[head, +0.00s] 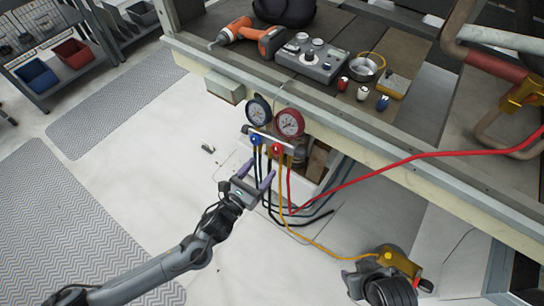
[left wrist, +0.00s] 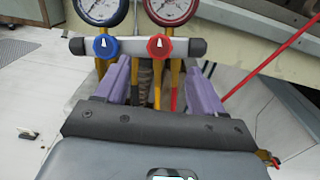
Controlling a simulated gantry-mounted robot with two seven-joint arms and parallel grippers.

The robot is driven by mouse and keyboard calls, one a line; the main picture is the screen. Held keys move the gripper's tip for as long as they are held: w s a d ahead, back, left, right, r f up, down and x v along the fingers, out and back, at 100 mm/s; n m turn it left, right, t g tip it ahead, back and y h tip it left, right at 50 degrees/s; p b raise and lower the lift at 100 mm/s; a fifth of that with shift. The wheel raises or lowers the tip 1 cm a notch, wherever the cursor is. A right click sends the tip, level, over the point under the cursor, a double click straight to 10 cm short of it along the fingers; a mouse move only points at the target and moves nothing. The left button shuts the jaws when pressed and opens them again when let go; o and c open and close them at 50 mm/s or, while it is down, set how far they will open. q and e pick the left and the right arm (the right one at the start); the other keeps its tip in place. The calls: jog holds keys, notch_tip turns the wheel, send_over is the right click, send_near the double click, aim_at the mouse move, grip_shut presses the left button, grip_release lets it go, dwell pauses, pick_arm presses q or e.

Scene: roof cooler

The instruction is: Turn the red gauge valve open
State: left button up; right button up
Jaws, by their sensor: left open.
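The red gauge valve knob (head: 276,149) sits on the right part of a silver manifold bar (head: 265,142), below the red-rimmed gauge (head: 290,122). In the left wrist view the red knob (left wrist: 160,47) shows a white pointer mark directed upward. My left gripper (head: 257,174) has purple fingers spread open and empty, just below and in front of the manifold. In the left wrist view the red knob lies above and between the two fingertips (left wrist: 159,62), which appear apart from it. My right gripper is not in view.
The blue knob (head: 256,139) and blue-rimmed gauge (head: 258,110) are close to the left. Yellow, red and black hoses hang below the manifold. A workbench edge (head: 365,134) overhangs to the right. A red hose (head: 412,160) crosses there. The floor at left is clear.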

aim_at(276, 150)
pick_arm(q)
jog(key=b+x, duration=0.1)
jog(key=x, duration=0.5)
jog(key=shift+b, duration=0.35)
jog(key=shift+w+d, duration=0.35)
jog(key=shift+w, duration=0.1)
jog(key=shift+c, duration=0.3)
jog(key=c, duration=1)
